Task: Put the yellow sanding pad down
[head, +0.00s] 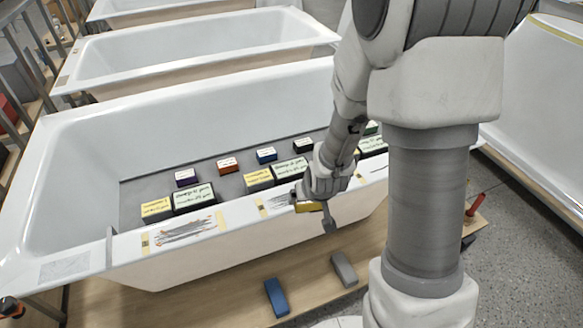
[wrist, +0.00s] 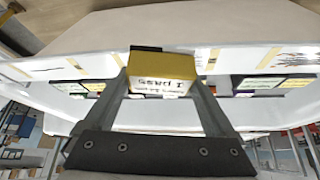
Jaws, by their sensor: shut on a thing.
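The yellow sanding pad (wrist: 162,66) is a small block with dark writing on a pale face, between my gripper's two fingers in the wrist view. My gripper (head: 318,206) is shut on it, and the pad (head: 308,206) also shows in the head view. There it is in front of the near rim of the closest bathtub shell (head: 75,180). Part of the pad is hidden by my gripper. I cannot tell whether the pad touches the rim.
Several labelled boxes, such as a yellow one (head: 156,209), stand on a grey surface inside the shell. A blue block (head: 276,297) and a grey block (head: 344,269) lie on the wooden board (head: 225,300) below. A red-handled tool (head: 475,204) is at right.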

